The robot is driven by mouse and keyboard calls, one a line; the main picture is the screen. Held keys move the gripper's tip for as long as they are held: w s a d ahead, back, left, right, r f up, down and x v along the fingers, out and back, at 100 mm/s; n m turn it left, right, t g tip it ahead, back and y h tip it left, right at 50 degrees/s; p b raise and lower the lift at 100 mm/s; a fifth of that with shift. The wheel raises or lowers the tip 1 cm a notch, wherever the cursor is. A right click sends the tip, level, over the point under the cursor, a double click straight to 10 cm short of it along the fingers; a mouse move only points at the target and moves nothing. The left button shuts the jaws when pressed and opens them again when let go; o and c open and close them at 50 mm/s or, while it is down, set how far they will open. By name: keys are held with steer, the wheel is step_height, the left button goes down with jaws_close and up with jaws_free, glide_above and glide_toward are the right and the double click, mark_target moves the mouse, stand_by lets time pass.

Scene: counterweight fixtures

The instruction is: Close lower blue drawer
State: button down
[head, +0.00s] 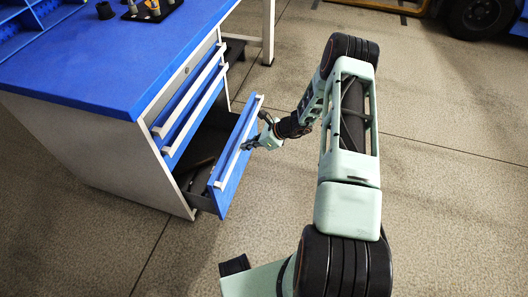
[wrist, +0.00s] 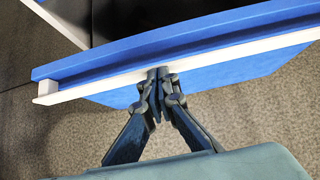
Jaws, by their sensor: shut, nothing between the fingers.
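The lower blue drawer (head: 228,165) of the cabinet stands pulled out, with a dark inside and a few items in it. Its blue front and long white handle (head: 240,138) face my arm. My gripper (head: 248,145) is at the outer face of the drawer, by the handle. In the wrist view the gripper's fingers (wrist: 158,74) are together and empty, with their tips at the white handle (wrist: 110,82) and the blue front (wrist: 240,72) behind. I cannot tell whether the tips touch it.
The cabinet's blue top (head: 110,55) carries a black tray (head: 150,10) with small parts. The two upper drawers (head: 190,105) are shut. Open speckled floor (head: 440,200) lies to the right. A wheel (head: 480,15) shows at the far right.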

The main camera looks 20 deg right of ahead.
steer(key=w+a+b, duration=0.3)
steer(key=w+a, duration=0.6)
steer(key=a, duration=0.4)
steer(key=shift+w+a, duration=0.15)
steer(key=shift+a, duration=0.25)
steer(key=shift+w+a+r, duration=0.1)
steer(key=shift+a+r, duration=0.05)
steer(key=shift+r, duration=0.05)
steer(key=s+d+r+p, duration=0.3)
steer(key=s+d+r, duration=0.3)
steer(key=d, duration=0.4)
steer(key=shift+s+r, duration=0.25)
steer(key=shift+s, duration=0.1)
